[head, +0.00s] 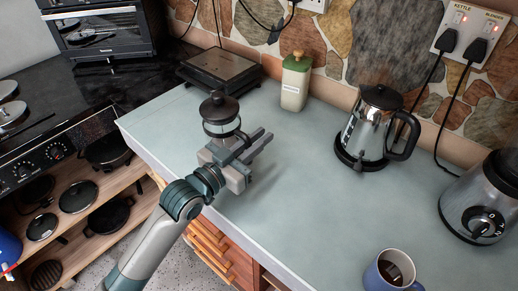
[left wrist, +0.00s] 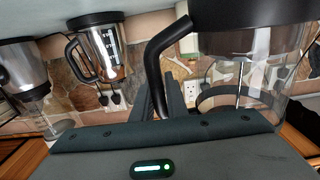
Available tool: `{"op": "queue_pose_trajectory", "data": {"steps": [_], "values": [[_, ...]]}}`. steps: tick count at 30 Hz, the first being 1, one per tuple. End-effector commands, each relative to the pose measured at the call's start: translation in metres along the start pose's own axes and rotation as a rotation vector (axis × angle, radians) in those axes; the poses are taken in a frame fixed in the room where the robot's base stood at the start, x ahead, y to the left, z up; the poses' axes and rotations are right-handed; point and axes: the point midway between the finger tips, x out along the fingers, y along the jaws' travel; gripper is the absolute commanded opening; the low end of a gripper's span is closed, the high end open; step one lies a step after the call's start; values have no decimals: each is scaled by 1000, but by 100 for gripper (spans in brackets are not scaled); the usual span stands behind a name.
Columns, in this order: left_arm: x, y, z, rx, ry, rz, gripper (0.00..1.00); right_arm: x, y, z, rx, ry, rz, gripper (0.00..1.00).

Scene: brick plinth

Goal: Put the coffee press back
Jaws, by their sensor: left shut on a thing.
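The coffee press (head: 220,115) is a clear glass jug with a black lid and knob. In the head view it is upright at the left part of the pale counter, held in my left gripper (head: 246,147). In the left wrist view the coffee press (left wrist: 254,60) fills the upper right, with its black handle between my left gripper's fingers (left wrist: 165,95). The gripper is shut on it. The gripper hides the press's lower part, so I cannot tell if its base touches the counter. My right gripper is in neither view.
A kettle (head: 372,128), a blender (head: 482,200) and a blue mug (head: 392,270) stand to the right. The counter's middle (head: 290,170) is clear. A stove (head: 55,150) lies left.

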Motion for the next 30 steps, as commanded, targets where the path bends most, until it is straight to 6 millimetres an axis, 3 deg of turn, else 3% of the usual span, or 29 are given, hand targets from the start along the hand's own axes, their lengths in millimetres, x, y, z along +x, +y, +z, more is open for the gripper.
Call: {"op": "queue_pose_trajectory", "data": {"steps": [8, 19, 30], "values": [[0, 0, -1, 2, 3, 0, 0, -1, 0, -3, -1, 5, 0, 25], [0, 1, 35, 2, 1, -1, 0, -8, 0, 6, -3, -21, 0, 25], [0, 1, 38, 3, 4, -1, 0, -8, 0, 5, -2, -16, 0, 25]]}}
